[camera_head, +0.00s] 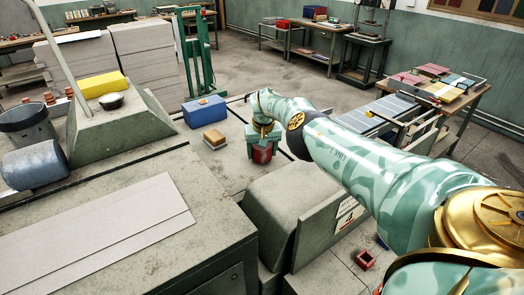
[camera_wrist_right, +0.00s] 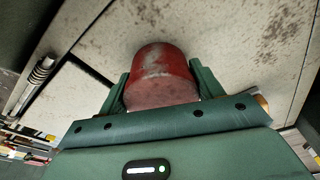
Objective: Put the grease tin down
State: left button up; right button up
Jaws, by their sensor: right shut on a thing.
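The grease tin (camera_head: 262,154) is a small dark red cylinder under my right gripper (camera_head: 261,142) in the head view. In the right wrist view the tin (camera_wrist_right: 160,72) sits between the two green fingers of my right gripper (camera_wrist_right: 156,88), which are shut on it. The tin is over or on a pale, worn surface (camera_head: 228,165); I cannot tell whether its base touches it. My left gripper is not in view.
A blue box (camera_head: 204,110) and a sponge-like tan block (camera_head: 214,137) are left of the tin. A grey rounded housing (camera_head: 290,205) stands in front. Bare surface surrounds the tin.

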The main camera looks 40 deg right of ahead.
jog(key=shift+f+b, duration=0.35)
jog(key=shift+f, duration=0.2)
jog(key=o, duration=1.2)
